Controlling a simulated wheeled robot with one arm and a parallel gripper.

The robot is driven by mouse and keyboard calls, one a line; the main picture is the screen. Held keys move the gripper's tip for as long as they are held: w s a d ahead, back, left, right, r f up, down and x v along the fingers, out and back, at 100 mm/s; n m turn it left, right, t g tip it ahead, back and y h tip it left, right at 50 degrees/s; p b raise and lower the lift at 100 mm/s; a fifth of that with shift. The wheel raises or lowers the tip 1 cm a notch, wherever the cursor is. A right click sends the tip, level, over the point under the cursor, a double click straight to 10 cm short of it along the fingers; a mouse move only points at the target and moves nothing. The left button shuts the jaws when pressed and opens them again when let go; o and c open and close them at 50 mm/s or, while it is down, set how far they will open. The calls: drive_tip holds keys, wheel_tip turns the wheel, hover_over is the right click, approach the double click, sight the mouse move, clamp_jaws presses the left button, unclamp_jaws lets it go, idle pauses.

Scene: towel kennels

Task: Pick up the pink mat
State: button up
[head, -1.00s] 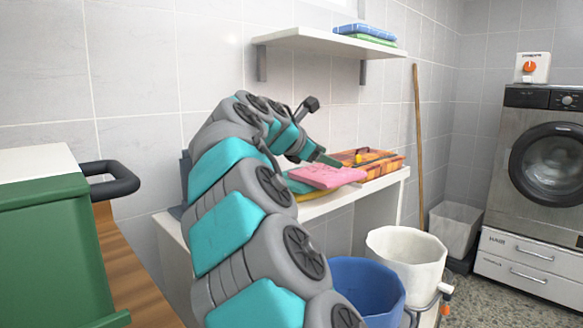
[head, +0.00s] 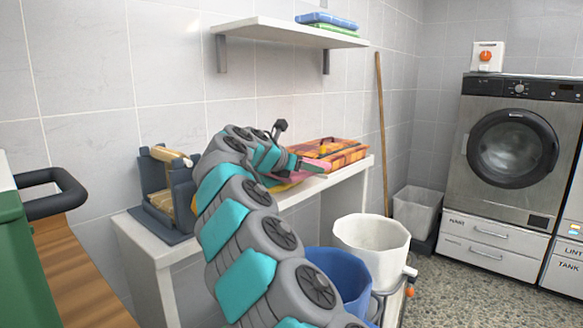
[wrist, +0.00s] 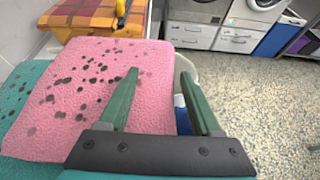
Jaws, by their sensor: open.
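The pink mat (wrist: 75,85) with dark spots lies on a teal mat (wrist: 18,95), which shows at its left in the wrist view. In the head view only a strip of the pink mat (head: 313,156) shows behind my gripper (head: 315,166). My gripper (wrist: 159,74) is open and empty in the wrist view. Its left green finger is over the pink mat and its right finger is out past the mat's right edge. I cannot tell whether a finger touches the mat.
An orange plaid box (head: 340,153) stands close behind the mats on the white table (head: 300,197). A blue bucket (head: 345,275) and a white bucket (head: 372,240) stand before the table. A wall shelf (head: 285,30) hangs above. A dark rack (head: 160,185) stands at the table's left end.

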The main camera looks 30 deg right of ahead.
drive_tip(key=shift+w+d+f, duration=0.1)
drive_tip(key=shift+d, duration=0.1)
drive_tip(key=shift+c, duration=0.2)
clamp_jaws()
